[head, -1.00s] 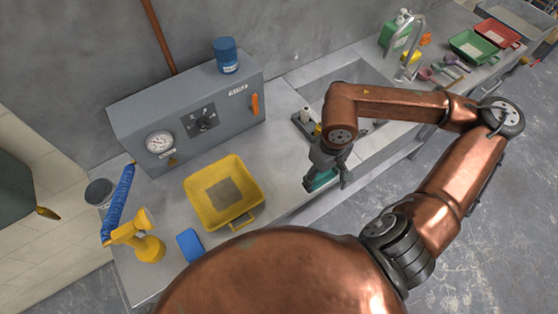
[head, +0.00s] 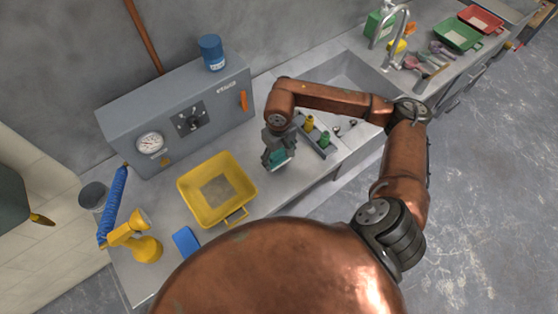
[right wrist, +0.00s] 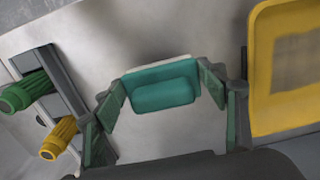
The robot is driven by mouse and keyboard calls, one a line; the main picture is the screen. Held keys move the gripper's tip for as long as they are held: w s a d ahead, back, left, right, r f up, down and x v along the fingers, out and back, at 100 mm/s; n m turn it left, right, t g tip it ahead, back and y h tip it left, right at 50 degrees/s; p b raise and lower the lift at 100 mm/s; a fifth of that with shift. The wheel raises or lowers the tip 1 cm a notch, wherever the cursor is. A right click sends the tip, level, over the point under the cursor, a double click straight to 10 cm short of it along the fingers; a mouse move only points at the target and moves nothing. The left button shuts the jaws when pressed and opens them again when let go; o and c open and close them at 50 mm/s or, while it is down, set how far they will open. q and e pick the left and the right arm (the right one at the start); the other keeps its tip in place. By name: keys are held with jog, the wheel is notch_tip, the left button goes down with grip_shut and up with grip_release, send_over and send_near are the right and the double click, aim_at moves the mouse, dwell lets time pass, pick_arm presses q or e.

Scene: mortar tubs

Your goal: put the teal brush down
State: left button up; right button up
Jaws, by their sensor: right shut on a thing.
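The teal brush (right wrist: 162,85) is a teal block with a pale edge, seen between the fingers in the right wrist view. It also shows in the head view (head: 278,158). My right gripper (head: 277,160) is shut on it, over the grey counter between the yellow tub and the sink. In the right wrist view the right gripper's fingers (right wrist: 160,90) lie on both sides of the brush. I cannot tell whether the brush touches the counter. My left gripper is not in view.
The yellow tub (head: 246,205) stands left of the gripper. A dark rack (head: 318,140) with yellow and green handles stands close on the right, before the sink (head: 345,75). A grey control box (head: 170,140) is behind. A blue sponge (head: 186,243) lies in front.

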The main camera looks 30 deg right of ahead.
aim_at(279, 159)
notch_tip(279, 159, down, 3)
jog(key=shift+w+f+p, duration=0.1)
jog(key=shift+p, duration=0.2)
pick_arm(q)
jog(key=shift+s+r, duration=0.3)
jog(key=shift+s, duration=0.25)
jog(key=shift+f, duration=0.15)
pick_arm(e)
jog(key=shift+f, duration=0.15)
jog(key=shift+f+b, duration=0.1)
jog(key=shift+b, duration=0.2)
jog(key=o, duration=1.2)
